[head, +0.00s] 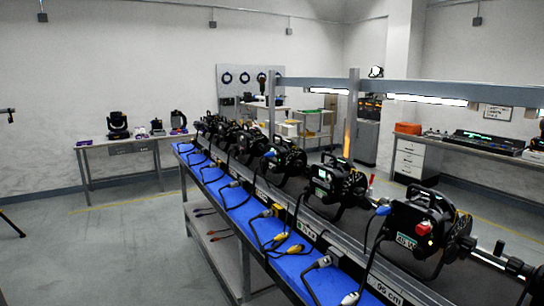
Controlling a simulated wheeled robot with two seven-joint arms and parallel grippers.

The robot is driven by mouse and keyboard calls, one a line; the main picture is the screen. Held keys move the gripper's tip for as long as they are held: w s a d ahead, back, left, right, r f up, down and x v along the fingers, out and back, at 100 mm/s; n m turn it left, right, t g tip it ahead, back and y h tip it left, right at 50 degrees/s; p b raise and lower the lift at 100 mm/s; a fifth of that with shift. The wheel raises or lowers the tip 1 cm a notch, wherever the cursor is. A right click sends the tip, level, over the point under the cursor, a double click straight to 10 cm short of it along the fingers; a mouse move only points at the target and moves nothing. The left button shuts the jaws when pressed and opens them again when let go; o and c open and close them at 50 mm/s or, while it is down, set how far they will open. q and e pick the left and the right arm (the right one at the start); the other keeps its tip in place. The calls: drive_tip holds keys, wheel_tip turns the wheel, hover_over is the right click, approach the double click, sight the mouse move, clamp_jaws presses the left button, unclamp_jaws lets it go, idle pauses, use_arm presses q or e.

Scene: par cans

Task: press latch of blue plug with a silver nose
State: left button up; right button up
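A blue plug (383,210) is at the left side of the nearest black par can, with a black cable hanging from it. A smaller blue plug (268,154) shows at a par can further back. I cannot make out a silver nose or a latch on either at this size. A cable end with a pale, silvery nose (350,298) lies at the front edge of the bench, cut by the bottom of the picture; its body colour is unclear. Neither of my grippers is in view.
Several black par cans (335,186) stand in a row along the bench. Yellow and grey cable connectors lie on its blue mat (243,216). A metal rail (420,92) runs above the row. A side table (138,141) stands at the back left.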

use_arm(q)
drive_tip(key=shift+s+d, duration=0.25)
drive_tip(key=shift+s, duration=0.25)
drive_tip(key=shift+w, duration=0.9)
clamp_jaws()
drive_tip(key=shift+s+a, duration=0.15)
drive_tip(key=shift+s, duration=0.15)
